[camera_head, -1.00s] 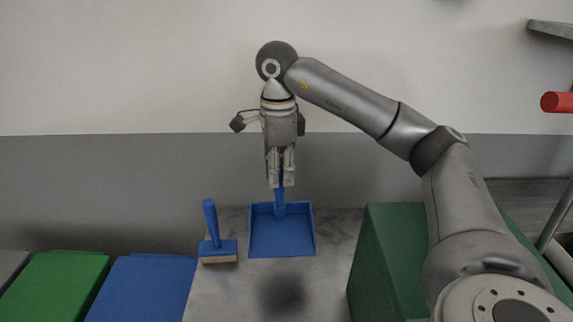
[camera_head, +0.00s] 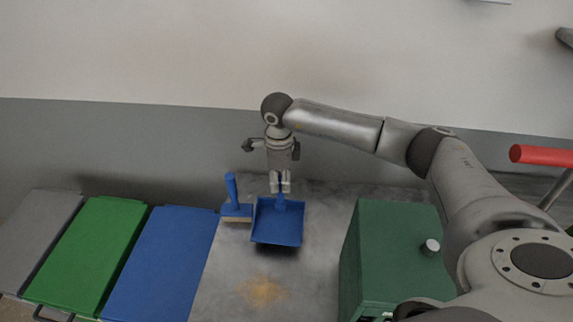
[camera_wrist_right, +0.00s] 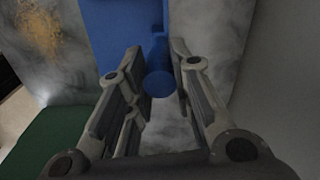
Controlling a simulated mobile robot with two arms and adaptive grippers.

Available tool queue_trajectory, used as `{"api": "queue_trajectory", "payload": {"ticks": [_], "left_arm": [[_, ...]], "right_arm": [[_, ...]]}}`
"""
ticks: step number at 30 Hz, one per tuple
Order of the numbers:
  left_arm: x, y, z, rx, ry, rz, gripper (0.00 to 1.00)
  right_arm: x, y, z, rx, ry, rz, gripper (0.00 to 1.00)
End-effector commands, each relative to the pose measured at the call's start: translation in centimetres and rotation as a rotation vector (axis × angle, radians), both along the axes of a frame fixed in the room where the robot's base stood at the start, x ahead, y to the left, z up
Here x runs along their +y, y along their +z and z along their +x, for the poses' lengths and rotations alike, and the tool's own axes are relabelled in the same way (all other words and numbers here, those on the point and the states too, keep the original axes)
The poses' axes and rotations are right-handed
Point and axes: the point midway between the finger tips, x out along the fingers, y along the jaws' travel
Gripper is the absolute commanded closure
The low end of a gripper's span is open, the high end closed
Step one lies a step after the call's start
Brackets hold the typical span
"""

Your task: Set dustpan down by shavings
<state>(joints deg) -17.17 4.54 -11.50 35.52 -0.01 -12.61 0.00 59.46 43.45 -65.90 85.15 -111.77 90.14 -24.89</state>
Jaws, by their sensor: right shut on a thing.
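The blue dustpan (camera_head: 277,222) hangs from my right gripper (camera_head: 280,183), which is shut on its handle. In the head view the pan appears above the grey worktop, with a dark shadow by its lower edge. The right wrist view shows the dustpan (camera_wrist_right: 112,35) beyond the fingers (camera_wrist_right: 160,85), its handle between them. The shavings (camera_head: 263,291) are a tan patch on the worktop, nearer to me than the pan. They also show at the upper left of the right wrist view (camera_wrist_right: 42,28). My left gripper is not in view.
A blue hand brush (camera_head: 236,208) stands left of the dustpan. Blue (camera_head: 160,262), green (camera_head: 88,250) and grey (camera_head: 42,235) lidded bins are at the left. A green box (camera_head: 385,255) with a knob is at the right. The worktop (camera_head: 310,262) between is clear around the shavings.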

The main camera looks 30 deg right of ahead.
Motion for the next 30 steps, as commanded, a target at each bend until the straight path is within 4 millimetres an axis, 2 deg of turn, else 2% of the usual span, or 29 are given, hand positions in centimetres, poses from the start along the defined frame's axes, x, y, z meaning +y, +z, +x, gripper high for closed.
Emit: {"api": "queue_trajectory", "payload": {"ticks": [18, 30], "left_arm": [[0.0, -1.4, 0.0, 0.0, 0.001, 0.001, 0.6], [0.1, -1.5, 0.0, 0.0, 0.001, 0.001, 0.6]], "right_arm": [[0.2, -3.4, 0.0, 0.0, 0.002, 0.001, 1.0], [0.2, -3.6, 0.0, 0.0, 0.002, 0.001, 1.0]]}}
